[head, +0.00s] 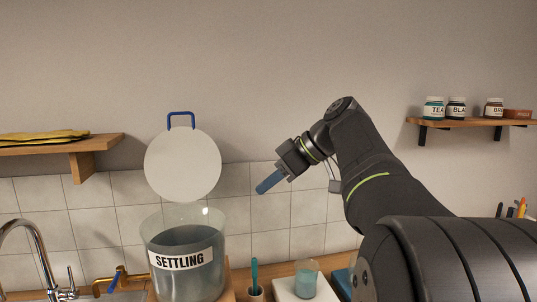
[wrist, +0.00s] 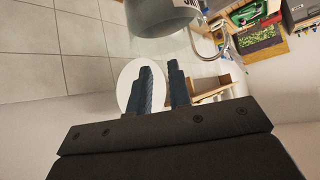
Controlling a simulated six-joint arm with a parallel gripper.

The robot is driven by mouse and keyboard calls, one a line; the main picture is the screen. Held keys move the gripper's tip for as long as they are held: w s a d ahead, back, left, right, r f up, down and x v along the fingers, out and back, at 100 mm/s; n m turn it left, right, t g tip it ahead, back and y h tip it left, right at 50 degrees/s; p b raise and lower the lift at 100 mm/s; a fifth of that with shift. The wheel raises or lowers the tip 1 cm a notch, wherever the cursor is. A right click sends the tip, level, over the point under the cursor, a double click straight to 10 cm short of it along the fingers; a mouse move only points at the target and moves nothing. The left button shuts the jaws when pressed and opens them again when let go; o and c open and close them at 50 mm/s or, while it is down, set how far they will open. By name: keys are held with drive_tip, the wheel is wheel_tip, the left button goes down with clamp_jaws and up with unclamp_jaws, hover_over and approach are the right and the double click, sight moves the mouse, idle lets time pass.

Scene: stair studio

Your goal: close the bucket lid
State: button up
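The bucket (head: 185,262) is a clear round vessel labelled SETTLING, with grey-blue liquid inside. Its round white lid (head: 183,166) stands upright above the back of the rim, with a blue loop handle (head: 181,115) on top. The bucket mouth is uncovered. My gripper (head: 263,188) is in the air to the right of the lid, apart from it and above the bucket's level. In the wrist view my gripper (wrist: 164,72) shows two blue fingers with an empty gap between them. The lid (wrist: 126,88) is partly behind the fingers there, and the bucket (wrist: 165,22) is at the top.
A tap (head: 25,240) and a brass valve (head: 118,278) are left of the bucket. A beaker (head: 306,279) and a cup with a teal-handled tool (head: 254,280) are to its right. A wall shelf (head: 100,148) is left of the lid. The air between gripper and lid is clear.

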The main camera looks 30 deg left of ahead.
drive_tip(key=w+a+r+m+y, duration=0.1)
drive_tip(key=w+a+m, duration=0.2)
drive_tip(key=w+a+m+g+y, duration=0.1)
drive_tip(key=w+a+m, duration=0.2)
drive_tip(key=w+a, duration=0.1)
drive_tip(key=w+a+r+m+y, duration=0.1)
drive_tip(key=w+a+m, duration=0.2)
drive_tip(key=w, duration=0.1)
drive_tip(key=shift+w+a+r+g+y, duration=0.2)
drive_tip(key=shift+a+r+g+y, duration=0.1)
drive_tip(key=shift+r+y, duration=0.1)
clamp_jaws()
drive_tip(key=w+a+m+g+y, duration=0.2)
drive_tip(key=w+a+m+y, duration=0.1)
drive_tip(key=w+a+m, duration=0.5)
drive_tip(key=shift+m, duration=0.6)
drive_tip(key=x, duration=0.9)
drive_tip(key=shift+s+a+f, duration=0.1)
drive_tip(key=shift+a+f, duration=0.05)
drive_tip(key=shift+s+d+r, duration=0.2)
drive_tip(key=shift+s+d, duration=0.5)
drive_tip(key=shift+s, duration=0.05)
drive_tip(key=shift+s+d+r, duration=0.2)
drive_tip(key=shift+s+d, duration=0.5)
drive_tip(key=shift+s+d+t+y, duration=0.1)
drive_tip(key=shift+t+y, duration=0.2)
